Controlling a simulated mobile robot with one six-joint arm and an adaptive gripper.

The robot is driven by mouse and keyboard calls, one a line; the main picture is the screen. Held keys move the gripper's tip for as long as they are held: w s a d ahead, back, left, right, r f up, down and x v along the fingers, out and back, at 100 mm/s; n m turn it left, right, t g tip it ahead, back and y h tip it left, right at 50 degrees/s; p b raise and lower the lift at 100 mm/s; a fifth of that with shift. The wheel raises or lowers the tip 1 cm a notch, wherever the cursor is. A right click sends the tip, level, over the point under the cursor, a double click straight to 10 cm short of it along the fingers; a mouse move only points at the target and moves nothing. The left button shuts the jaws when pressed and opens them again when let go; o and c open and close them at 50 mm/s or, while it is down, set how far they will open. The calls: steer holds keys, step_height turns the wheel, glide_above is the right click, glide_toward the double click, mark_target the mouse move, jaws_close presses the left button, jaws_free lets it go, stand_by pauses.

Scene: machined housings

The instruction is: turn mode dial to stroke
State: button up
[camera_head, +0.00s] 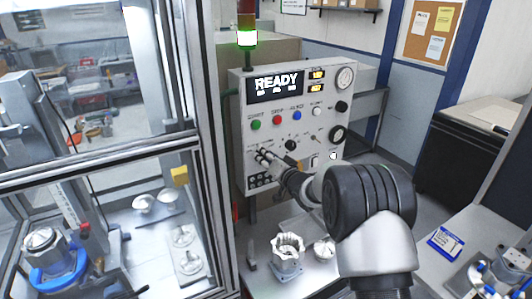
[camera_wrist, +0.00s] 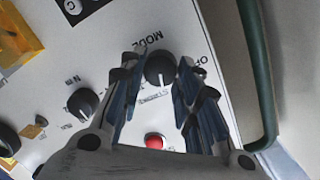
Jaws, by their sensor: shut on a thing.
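The mode dial (camera_wrist: 160,68) is a round black knob on the white control panel (camera_head: 325,110). In the wrist view the word MODE stands above it, upside down, and an OFF label is to its right. Small lettering below the dial is too blurred to read. My gripper (camera_wrist: 158,72) is shut on the dial, with one finger on each side of it. In the head view my gripper (camera_head: 264,158) reaches the panel's lower left, and I cannot make out the dial there. Which label the dial points to is unclear.
A second black knob (camera_wrist: 84,103) and a red button (camera_wrist: 154,141) sit close to my fingers. A green cable or tube (camera_wrist: 258,75) runs along the panel's side. The panel's display (camera_head: 276,85) reads READY. A glazed enclosure's post (camera_head: 208,130) stands left of the panel.

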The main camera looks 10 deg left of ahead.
steer(key=shift+m+p, duration=0.3)
steer(key=shift+m, duration=0.2)
steer(key=o, duration=1.1)
steer(key=v, duration=1.2)
steer(key=shift+d, duration=0.15)
